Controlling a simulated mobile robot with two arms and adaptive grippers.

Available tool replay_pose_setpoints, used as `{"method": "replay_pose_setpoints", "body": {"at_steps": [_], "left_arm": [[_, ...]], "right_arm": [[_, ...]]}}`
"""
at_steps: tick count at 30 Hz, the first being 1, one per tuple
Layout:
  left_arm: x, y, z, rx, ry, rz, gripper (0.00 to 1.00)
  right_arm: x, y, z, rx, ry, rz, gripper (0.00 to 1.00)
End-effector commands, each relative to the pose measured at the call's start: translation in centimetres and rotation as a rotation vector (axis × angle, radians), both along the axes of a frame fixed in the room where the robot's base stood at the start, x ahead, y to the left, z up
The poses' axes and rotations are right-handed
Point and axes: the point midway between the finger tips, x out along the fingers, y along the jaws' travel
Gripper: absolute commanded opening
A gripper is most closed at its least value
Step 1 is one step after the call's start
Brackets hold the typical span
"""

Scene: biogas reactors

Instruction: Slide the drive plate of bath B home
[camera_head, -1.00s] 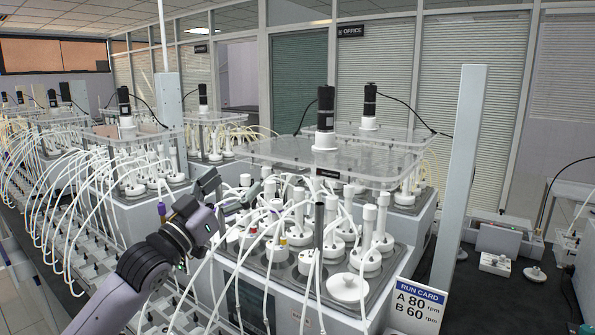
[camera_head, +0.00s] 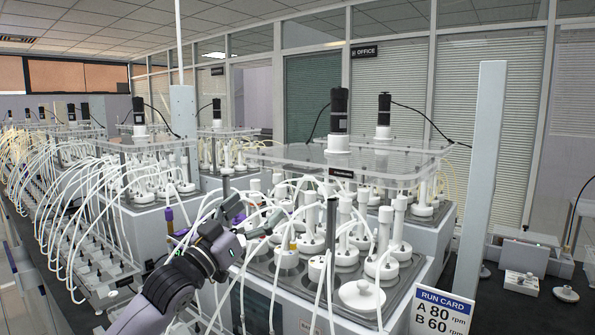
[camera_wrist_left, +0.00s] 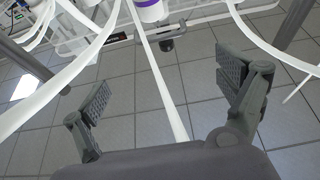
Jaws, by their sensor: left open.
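A clear drive plate (camera_head: 290,156) with a dark label on its front edge and a black motor (camera_head: 339,112) on top lies above the nearest bath (camera_head: 285,315). White-capped bottles with tubes stand in this bath under and in front of the plate. I cannot read which bath is B. My left gripper (camera_head: 250,212) is at the bath's left side, below the plate's level and apart from it. In the left wrist view, the left gripper (camera_wrist_left: 165,88) is open and empty, with white tubes and a purple-banded white part between and beyond its fingers. My right gripper is not in view.
A run card (camera_head: 441,310) reads A 80 rpm, B 60 rpm. A tall grey post (camera_head: 487,170) stands at the right. Looping white tubes (camera_head: 75,200) crowd the left side. A white lid (camera_head: 362,295) lies on the bath's front. More baths stand behind.

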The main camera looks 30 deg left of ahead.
Motion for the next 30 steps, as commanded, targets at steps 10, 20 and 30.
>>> {"method": "replay_pose_setpoints", "body": {"at_steps": [10, 20, 30], "left_arm": [[5.0, -0.4, 2.6, -0.002, -0.003, -0.001, 0.92], [10.1, -0.8, 4.8, -0.002, -0.001, 0.000, 0.92], [13.7, -1.1, 5.9, 0.000, -0.001, -0.001, 0.92]], "right_arm": [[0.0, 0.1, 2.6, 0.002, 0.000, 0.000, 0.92], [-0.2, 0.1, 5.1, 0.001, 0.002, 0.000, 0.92], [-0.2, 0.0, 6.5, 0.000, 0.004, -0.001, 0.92]]}}
